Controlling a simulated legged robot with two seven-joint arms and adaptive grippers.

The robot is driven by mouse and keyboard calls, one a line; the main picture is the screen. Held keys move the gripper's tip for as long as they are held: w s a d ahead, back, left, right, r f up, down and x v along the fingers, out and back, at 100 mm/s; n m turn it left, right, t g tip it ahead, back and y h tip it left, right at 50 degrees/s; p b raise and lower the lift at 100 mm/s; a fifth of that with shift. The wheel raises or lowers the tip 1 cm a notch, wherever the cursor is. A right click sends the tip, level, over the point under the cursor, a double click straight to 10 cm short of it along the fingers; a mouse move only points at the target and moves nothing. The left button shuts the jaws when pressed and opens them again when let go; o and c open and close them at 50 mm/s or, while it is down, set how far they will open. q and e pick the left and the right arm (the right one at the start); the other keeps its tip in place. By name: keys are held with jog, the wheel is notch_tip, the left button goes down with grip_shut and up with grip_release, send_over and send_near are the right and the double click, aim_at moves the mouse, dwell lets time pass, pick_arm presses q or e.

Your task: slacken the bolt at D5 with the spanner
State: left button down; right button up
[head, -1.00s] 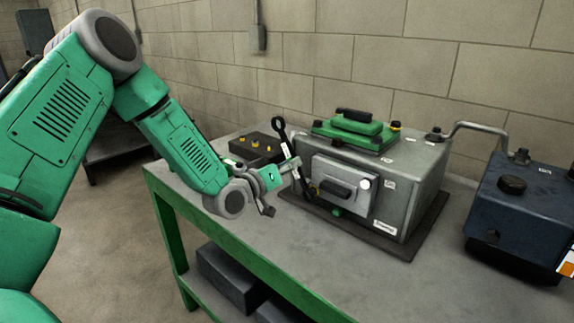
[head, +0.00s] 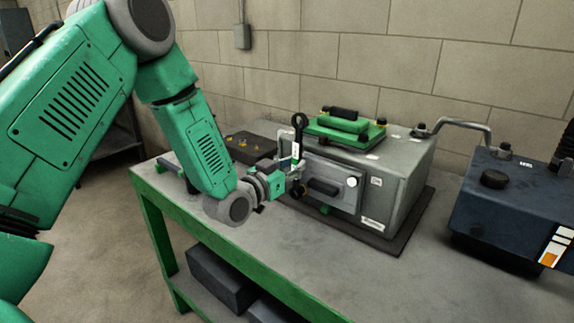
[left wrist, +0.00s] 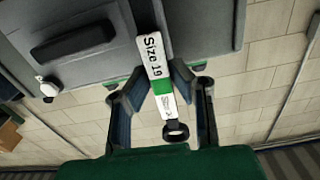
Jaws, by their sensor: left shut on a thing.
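The spanner (head: 298,140) stands nearly upright at the left end of the grey engine block (head: 408,165), its dark ring end up in the head view. In the left wrist view the spanner (left wrist: 158,62) carries a white label reading "Size 19" and a green band. My left gripper (head: 294,172) is shut on the spanner's shaft. The spanner's far end is hidden against the block, so I cannot tell whether it sits on a bolt. The small labels on the block are too small to read, and I cannot make out D5. My right gripper is not in view.
A green cover (head: 343,130) tops the block, which stands on a dark mat (head: 405,235). A dark tray (head: 250,147) with yellow fittings lies behind my left gripper. A blue unit (head: 510,205) with a pipe stands at the right. The bench front (head: 270,245) is clear.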

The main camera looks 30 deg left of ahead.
pick_arm(q)
jog(key=shift+d+r, duration=0.1)
jog(key=shift+d, duration=0.05)
jog(key=shift+w, duration=0.35)
jog(key=shift+s, duration=0.65)
jog(key=shift+d, duration=0.1)
dwell(0.3)
jog(key=shift+w, duration=0.15)
